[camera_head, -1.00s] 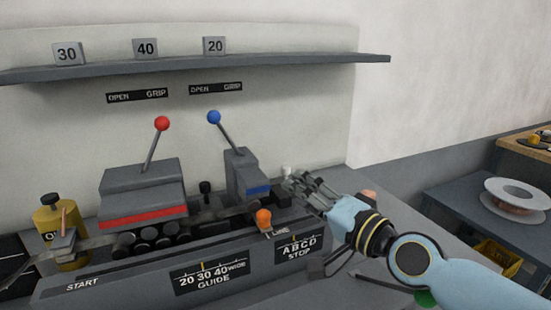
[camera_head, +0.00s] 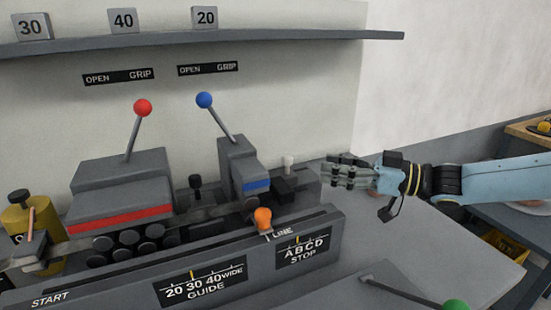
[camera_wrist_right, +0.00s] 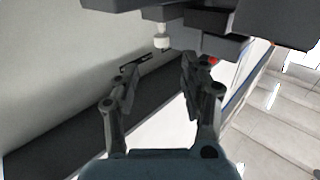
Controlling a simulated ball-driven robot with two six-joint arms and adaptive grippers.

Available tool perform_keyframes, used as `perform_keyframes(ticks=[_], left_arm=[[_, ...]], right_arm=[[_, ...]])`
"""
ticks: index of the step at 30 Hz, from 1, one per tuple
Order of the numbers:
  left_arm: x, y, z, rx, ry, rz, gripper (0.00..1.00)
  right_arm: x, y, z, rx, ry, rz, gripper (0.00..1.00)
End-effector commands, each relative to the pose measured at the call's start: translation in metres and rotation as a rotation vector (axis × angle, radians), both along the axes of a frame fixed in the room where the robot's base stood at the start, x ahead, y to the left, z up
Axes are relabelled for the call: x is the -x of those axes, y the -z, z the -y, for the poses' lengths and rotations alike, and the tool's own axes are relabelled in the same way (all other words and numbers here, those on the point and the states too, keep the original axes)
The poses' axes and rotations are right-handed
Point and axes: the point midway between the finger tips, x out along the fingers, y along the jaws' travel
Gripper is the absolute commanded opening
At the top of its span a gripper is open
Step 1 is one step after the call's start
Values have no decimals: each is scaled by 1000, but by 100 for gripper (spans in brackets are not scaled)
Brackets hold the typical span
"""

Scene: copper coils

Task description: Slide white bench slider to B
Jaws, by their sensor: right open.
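The white slider knob (camera_head: 289,162) stands upright on a dark block at the right end of the grey bench machine (camera_head: 230,262). It also shows in the right wrist view (camera_wrist_right: 162,42), beyond and between my fingers. My right gripper (camera_head: 328,168) is open and empty, just right of the knob and apart from it. Its fingers also show in the right wrist view (camera_wrist_right: 160,72). My left gripper is out of view.
A blue-knobbed lever (camera_head: 204,100) and a red-knobbed lever (camera_head: 142,107) rise from the machine. An orange knob (camera_head: 263,218) stands at its front, by LINE. A green knob (camera_head: 455,305) is at the lower right. The grey bench top (camera_head: 425,235) is mostly clear right of the machine.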

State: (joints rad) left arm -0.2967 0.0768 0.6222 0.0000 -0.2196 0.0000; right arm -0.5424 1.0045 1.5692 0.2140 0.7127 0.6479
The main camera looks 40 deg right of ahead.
Motion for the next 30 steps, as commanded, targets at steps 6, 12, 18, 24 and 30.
perform_keyframes(ticks=[6, 12, 18, 24, 30], left_arm=[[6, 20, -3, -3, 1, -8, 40], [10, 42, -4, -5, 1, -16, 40], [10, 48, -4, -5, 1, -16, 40], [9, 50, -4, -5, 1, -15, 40], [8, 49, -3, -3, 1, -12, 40]], right_arm=[[-33, 3, -17, -4, 1, 8, 45], [-70, 3, -36, -6, 3, 8, 45], [-87, 1, -46, -5, 2, 3, 45], [-93, 0, -49, -5, 3, 1, 45], [-93, 0, -48, -5, 4, 1, 43]])
